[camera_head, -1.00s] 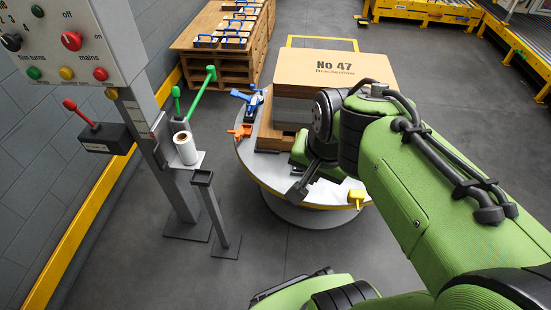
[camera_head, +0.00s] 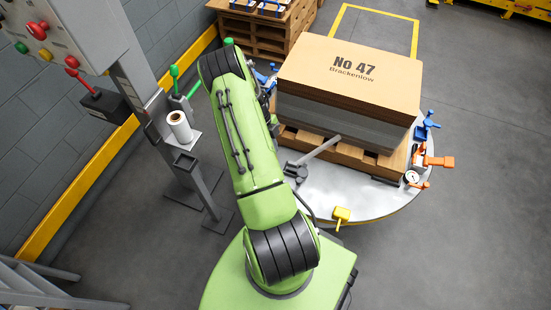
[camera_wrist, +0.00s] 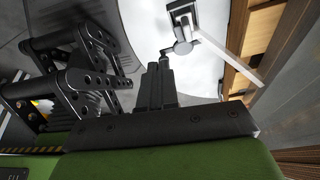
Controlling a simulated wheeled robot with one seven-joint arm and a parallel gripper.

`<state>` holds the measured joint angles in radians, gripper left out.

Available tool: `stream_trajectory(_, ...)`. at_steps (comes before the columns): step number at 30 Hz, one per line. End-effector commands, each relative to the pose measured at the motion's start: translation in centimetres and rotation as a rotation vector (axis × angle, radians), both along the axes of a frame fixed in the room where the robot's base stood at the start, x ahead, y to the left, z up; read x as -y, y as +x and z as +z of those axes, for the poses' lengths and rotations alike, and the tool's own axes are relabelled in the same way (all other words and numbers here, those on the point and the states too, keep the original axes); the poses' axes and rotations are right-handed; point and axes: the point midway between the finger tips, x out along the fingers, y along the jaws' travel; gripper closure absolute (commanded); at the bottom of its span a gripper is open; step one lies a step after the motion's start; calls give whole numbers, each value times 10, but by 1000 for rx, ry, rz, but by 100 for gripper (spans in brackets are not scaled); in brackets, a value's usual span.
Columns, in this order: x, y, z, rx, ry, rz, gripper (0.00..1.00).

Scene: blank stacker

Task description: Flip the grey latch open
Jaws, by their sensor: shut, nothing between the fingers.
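The grey latch (camera_head: 296,170) is on the pale round table top, close to the near side of the pallet. Its long bar (camera_head: 321,150) slants up to the right toward the pallet edge. In the wrist view the latch (camera_wrist: 183,46) shows a square plate, a round pivot and the bar reaching down to the right, across the wooden edge. My gripper (camera_wrist: 160,66) is shut and empty, its narrow fingertips beside a short stub of the latch. I cannot tell whether they touch.
Blue (camera_head: 427,126) and orange (camera_head: 438,161) clamps, a dial gauge (camera_head: 411,177) and a yellow block (camera_head: 341,214) sit around the table edge. A post with a white roll (camera_head: 180,127) stands left.

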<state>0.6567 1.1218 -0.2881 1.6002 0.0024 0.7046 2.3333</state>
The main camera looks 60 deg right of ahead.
Motion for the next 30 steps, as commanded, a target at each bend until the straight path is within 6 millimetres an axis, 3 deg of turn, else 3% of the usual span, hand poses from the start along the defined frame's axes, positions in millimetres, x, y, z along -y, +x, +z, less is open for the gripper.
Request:
stream_trajectory(13, 1, -7, -12, -10, -6, -27, 100)
stream_trajectory(27, -1, -43, -103, -12, -6, -26, 100)
stream_trajectory(30, -1, -63, -99, -11, -6, -29, 100)
